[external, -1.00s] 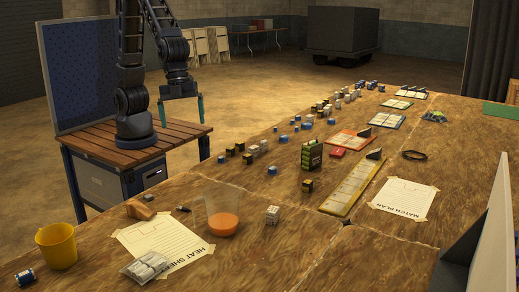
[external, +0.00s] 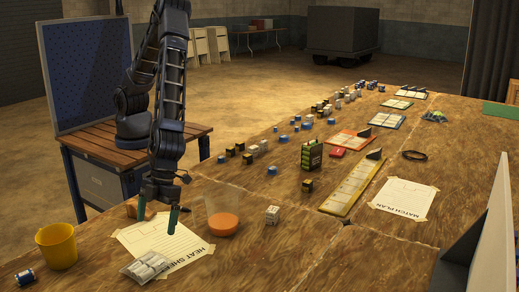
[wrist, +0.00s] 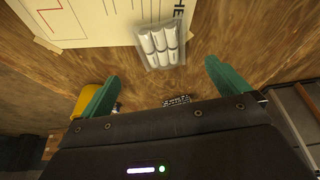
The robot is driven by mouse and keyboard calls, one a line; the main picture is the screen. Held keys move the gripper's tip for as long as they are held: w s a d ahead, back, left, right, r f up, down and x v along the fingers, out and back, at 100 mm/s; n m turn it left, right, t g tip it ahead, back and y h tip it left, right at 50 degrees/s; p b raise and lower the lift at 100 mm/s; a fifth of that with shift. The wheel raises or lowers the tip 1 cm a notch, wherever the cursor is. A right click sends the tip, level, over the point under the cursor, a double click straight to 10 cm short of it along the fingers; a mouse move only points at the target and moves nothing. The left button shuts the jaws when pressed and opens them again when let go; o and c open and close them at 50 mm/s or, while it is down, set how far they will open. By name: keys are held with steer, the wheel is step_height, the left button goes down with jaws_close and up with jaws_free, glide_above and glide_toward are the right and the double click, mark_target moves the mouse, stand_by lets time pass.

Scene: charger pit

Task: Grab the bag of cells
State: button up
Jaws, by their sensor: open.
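The bag of cells (external: 145,266) is a clear bag of several white cells. It lies on the lower edge of the heat sheet (external: 192,247), near the front of the table. In the wrist view the bag (wrist: 161,43) is ahead of my gripper and a little above the picture's middle. My gripper (external: 157,218) points down with its green fingers apart, above the sheet and behind the bag. In the wrist view the open fingers (wrist: 158,75) have nothing between them but table, and the bag shows beyond their tips.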

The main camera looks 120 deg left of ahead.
mark_target(147, 262)
steer(key=shift+d+f, duration=0.7)
steer(key=shift+f, duration=0.2)
steer(key=x, duration=0.4)
steer(key=shift+d+f, duration=0.15)
steer(key=shift+f, duration=0.25)
steer(key=shift+d+x, duration=0.2)
steer(key=shift+x, duration=1.1)
steer(key=shift+d+x, duration=0.15)
steer(key=shift+x, duration=1.2)
steer(key=shift+w+r, duration=0.1)
steer(key=shift+r, duration=0.1)
steer(key=c, duration=1.3)
steer(key=shift+r, duration=0.15)
